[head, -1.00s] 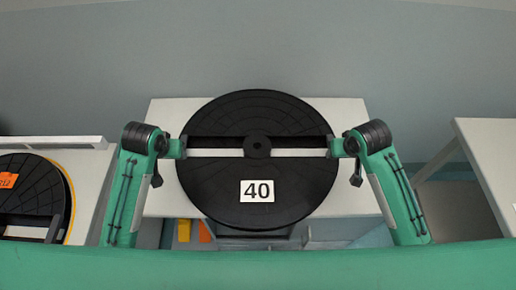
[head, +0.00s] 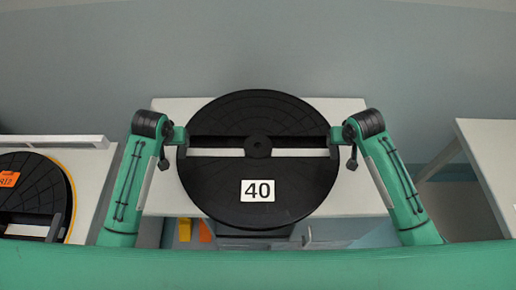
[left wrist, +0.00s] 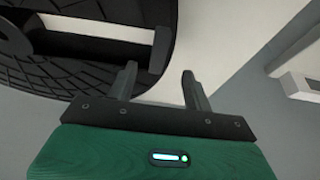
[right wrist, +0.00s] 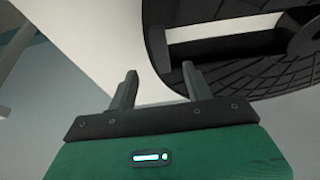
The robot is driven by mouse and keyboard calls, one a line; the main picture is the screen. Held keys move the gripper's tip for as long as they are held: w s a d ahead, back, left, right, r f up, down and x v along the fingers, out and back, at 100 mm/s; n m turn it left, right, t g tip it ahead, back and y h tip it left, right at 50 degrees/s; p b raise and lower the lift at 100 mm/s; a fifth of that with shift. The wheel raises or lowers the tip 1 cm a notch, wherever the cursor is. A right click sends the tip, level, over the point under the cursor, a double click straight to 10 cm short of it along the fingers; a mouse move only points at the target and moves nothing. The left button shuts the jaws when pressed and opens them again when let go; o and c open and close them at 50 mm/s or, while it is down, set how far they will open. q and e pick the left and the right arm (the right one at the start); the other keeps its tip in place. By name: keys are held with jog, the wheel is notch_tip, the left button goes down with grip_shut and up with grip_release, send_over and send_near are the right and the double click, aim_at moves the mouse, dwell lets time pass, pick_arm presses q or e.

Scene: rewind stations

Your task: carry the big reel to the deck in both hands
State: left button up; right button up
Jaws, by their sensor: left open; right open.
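The big reel (head: 258,190), a black disc with a white "40" label and a hub, rests over a white table (head: 160,205). A straight slot crosses its middle. My left gripper (head: 181,140) is open at the reel's left rim, and my right gripper (head: 335,140) is open at its right rim. In the left wrist view, the reel (left wrist: 70,70) has an upright dark rim piece by the gap between my fingers (left wrist: 160,84). In the right wrist view, the reel's rim (right wrist: 155,45) is near my fingers (right wrist: 157,85). Contact cannot be told.
At left, a pale station (head: 90,190) holds another black reel (head: 35,180) with an orange tag and yellow edge. At right, a white table (head: 490,150) looks bare where visible. Yellow and orange items (head: 185,230) show below the middle table.

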aim_at(183, 148)
pick_arm(q)
jog(key=x, duration=0.9)
pick_arm(e)
jog(key=x, duration=0.9)
pick_arm(q)
grip_shut()
pick_arm(e)
grip_shut()
jog(key=shift+r, duration=0.1)
